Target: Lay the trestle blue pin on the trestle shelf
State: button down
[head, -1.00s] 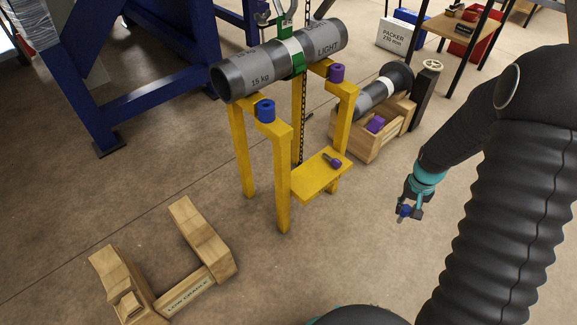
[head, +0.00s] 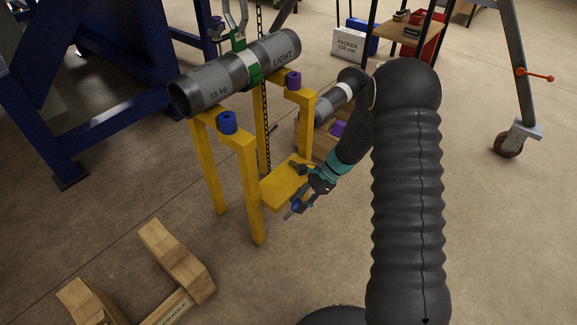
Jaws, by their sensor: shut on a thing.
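The yellow trestle's shelf (head: 279,190) is a flat board low between the trestle legs. My gripper (head: 298,205) is shut on the blue pin (head: 295,207), at the shelf's front right edge in the picture. The pin's grey shaft points down and left. I cannot tell whether the pin touches the shelf; it appears in front of its edge. Another pin's dark shaft (head: 297,167) lies on the back of the shelf, its other end hidden behind my gripper.
A blue collar (head: 227,122) and a purple collar (head: 293,80) sit on the trestle top beside a grey pipe (head: 220,82) in a green sling. A wooden cradle (head: 180,265) stands at front left. A crate with another pipe is behind my arm.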

jog(key=w+a+r+m+t+y, duration=0.1)
jog(key=w+a+m+t+y, duration=0.2)
jog(key=w+m+y, duration=0.1)
notch_tip(320, 180, up, 2)
jog(key=r+m+t+y+b, duration=0.1)
jog(key=m+t, duration=0.5)
jog(key=t, duration=0.1)
send_over(290, 191)
jog(key=shift+w+a+f+b, duration=0.15)
jog(key=shift+f+b, duration=0.55)
jog(key=shift+f, duration=0.9)
jog(key=shift+w+a+f+b, duration=0.15)
jog(key=shift+f+b, duration=0.5)
jog(key=shift+f, duration=0.9)
jog(key=shift+d+f+b, duration=0.1)
jog(key=shift+f+b, duration=1.5)
jog(key=shift+f, duration=0.15)
jog(key=shift+f, duration=0.2)
jog(key=shift+f+y+b, duration=0.4)
jog(key=shift+b, duration=0.6)
jog(key=y+b, duration=0.1)
jog(key=b, duration=0.1)
jog(key=f+t+b, duration=0.1)
jog(key=b, duration=0.1)
jog(key=shift+s+d+f+y+b, duration=0.15)
jog(key=shift+d+f+y+b, duration=0.1)
jog(key=shift+y+b, duration=0.15)
jog(key=shift+r, duration=0.1)
